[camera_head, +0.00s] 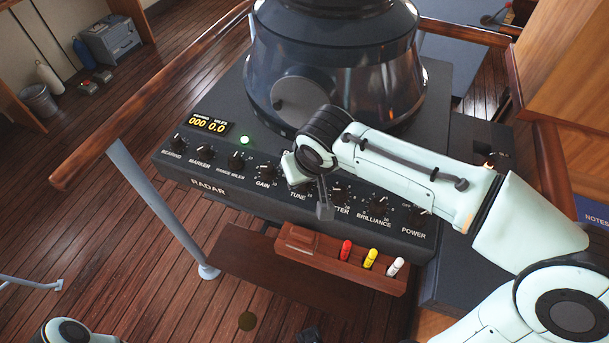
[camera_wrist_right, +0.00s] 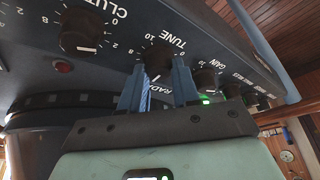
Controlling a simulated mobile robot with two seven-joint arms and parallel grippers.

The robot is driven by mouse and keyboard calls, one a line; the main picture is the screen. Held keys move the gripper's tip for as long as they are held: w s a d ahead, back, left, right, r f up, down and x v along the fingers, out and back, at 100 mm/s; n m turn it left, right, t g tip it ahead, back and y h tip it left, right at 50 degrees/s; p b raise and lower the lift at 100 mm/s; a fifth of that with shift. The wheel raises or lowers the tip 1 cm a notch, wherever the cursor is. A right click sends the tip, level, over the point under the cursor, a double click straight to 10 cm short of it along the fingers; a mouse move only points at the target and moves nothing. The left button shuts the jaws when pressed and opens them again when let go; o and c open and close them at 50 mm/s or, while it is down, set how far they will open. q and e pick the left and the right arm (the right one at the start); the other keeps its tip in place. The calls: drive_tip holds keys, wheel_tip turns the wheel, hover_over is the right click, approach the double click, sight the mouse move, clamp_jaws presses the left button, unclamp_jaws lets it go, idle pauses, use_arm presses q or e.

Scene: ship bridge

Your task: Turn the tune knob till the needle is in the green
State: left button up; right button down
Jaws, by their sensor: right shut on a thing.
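The tune knob (camera_wrist_right: 157,56) is a round black knob on the dark radar panel, with its TUNE label and scale beside it in the right wrist view. The two blue-grey fingers of my right gripper (camera_wrist_right: 157,83) reach to either side of it and are shut on it. In the head view my right gripper (camera_head: 297,170) is at the TUNE label, and my wrist and hand cover most of the knob. I see no needle or green band in either view; part of the panel is hidden behind my arm. My left gripper is not in view.
The radar panel (camera_head: 215,187) has close neighbouring knobs: gain (camera_head: 265,171) on one side, clutter (camera_wrist_right: 82,31) on the other. A green lamp (camera_head: 244,140) is lit. A wooden holder (camera_head: 312,246) with red, yellow and white markers sits below. A wooden handrail (camera_head: 150,95) runs at left.

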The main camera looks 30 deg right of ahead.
drive_tip(key=m+h+b, duration=0.1)
drive_tip(key=m, duration=0.2)
drive_tip(key=shift+a+m, duration=0.15)
drive_tip(key=shift+m, duration=0.25)
drive_tip(key=m+g+h, duration=0.1)
drive_tip(key=m, duration=0.2)
drive_tip(key=shift+w+a+m+h, duration=0.1)
drive_tip(key=shift+m+h, duration=0.2)
drive_tip(key=shift+h, duration=0.1)
drive_tip(key=m+g, duration=0.1)
drive_tip(key=m, duration=0.2)
drive_tip(key=shift+m+h, duration=0.3)
drive_tip(key=shift+m, duration=0.1)
drive_tip(key=shift+w+a+m+g+h+p, duration=0.15)
drive_tip(key=shift+m+g+p, duration=0.3)
drive_tip(key=shift+m, duration=0.7)
drive_tip(key=shift+d+m+g+h+p, duration=0.15)
drive_tip(key=shift+m+g, duration=0.5)
drive_tip(key=shift+m, duration=0.5)
drive_tip(key=shift+a, duration=0.1)
drive_tip(key=c, duration=0.8)
unclamp_jaws()
drive_tip(key=shift+c, duration=0.2)
drive_tip(key=shift+r, duration=0.1)
